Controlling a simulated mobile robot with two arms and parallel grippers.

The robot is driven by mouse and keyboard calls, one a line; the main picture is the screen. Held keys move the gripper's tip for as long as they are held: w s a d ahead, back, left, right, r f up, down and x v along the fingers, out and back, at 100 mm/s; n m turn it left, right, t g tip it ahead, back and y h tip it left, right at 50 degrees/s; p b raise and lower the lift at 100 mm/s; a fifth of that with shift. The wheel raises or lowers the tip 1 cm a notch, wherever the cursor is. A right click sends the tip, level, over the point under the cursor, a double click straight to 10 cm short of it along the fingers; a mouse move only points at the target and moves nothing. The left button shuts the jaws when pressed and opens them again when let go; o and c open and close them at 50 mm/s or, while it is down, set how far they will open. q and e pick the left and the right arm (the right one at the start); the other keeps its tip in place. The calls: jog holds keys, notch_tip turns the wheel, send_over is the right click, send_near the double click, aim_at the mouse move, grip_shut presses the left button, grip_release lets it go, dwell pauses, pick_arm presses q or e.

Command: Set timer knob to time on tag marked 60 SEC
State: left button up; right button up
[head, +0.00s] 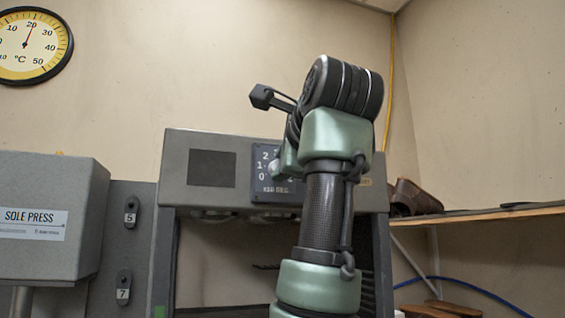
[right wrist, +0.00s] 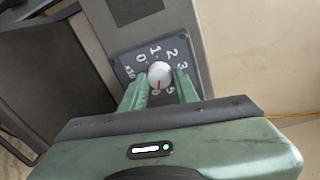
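The timer knob (right wrist: 159,74) is white and round with a red pointer mark. It sits on a dark dial plate (right wrist: 125,62) with white numbers, and its mark points down in the right wrist view. In the head view the dial plate (head: 262,185) reads x10 SEC and is partly covered by my right arm. The fingers of my right gripper (right wrist: 160,84) stand on either side of the knob, close to it; I cannot tell whether they press on it. They hide some lower numbers. No tag marked 60 SEC is readable. My left gripper is out of view.
A grey machine housing (head: 178,175) carries the dial. A SOLE PRESS box (head: 50,260) stands at left, with small plates marked 5 (head: 130,212) and 7 (head: 123,290) beside it. A wooden shelf (head: 480,214) with a brown shoe (head: 414,198) is at right. A round thermometer (head: 30,45) hangs upper left.

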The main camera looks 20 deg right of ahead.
jog(key=o, duration=0.4)
jog(key=shift+r, duration=0.1)
jog(key=shift+w, duration=0.1)
jog(key=s+b, duration=0.1)
jog(key=s, duration=0.3)
jog(key=s+b, duration=0.2)
jog(key=s, duration=0.1)
jog(key=shift+s+r, duration=0.2)
jog(key=shift+s, duration=0.2)
